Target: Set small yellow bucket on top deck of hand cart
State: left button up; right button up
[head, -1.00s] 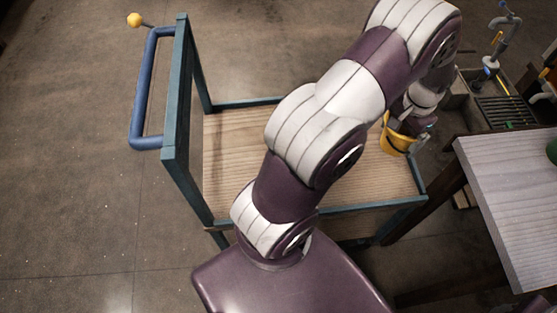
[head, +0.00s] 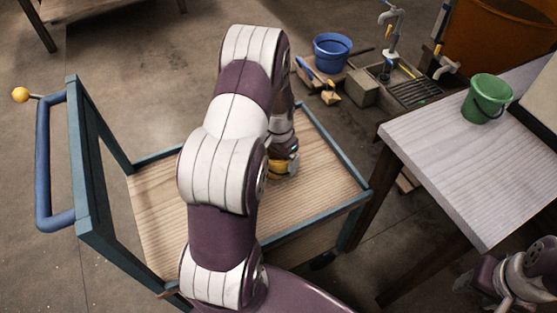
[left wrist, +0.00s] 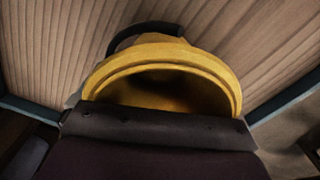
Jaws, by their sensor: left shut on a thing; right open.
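The small yellow bucket (head: 281,169) is over the right part of the wooden top deck (head: 162,212) of the hand cart, partly hidden by my left arm. My left gripper (head: 284,150) is shut on it. In the left wrist view the bucket (left wrist: 165,60) shows its round rim and dark inside, with a dark handle arc behind it and the deck planks beyond. The gripper (left wrist: 165,118) covers its near side. I cannot tell whether the bucket touches the deck. My right gripper (head: 530,272) is open at the lower right, away from the cart.
The cart has a blue-green frame and a blue push handle (head: 43,165) at left. A pale table (head: 425,135) with a green bucket (head: 487,98) stands at right. A blue tub (head: 331,52) and a sink area (head: 410,90) lie behind. The deck's left part looks bare.

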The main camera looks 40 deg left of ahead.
pick_arm(q)
jog(key=shift+r, duration=0.15)
jog(key=o, duration=0.7)
jog(key=shift+f, duration=0.2)
jog(key=shift+o, duration=0.2)
notch_tip(320, 180, up, 12)
jog(key=p, duration=0.4)
jog(key=s+d+r, duration=0.3)
jog(key=s+d, duration=0.2)
jog(key=d, duration=0.3)
jog(key=s+d+r+t, duration=0.1)
jog(key=s+d+r, duration=0.1)
jog(key=s+d, duration=0.4)
jog(key=shift+s+d+r+n+t, duration=0.3)
jog(key=shift+d+r+n, duration=0.1)
jog(key=shift+d, duration=0.55)
notch_tip(320, 180, up, 22)
jog(key=p, duration=2.1)
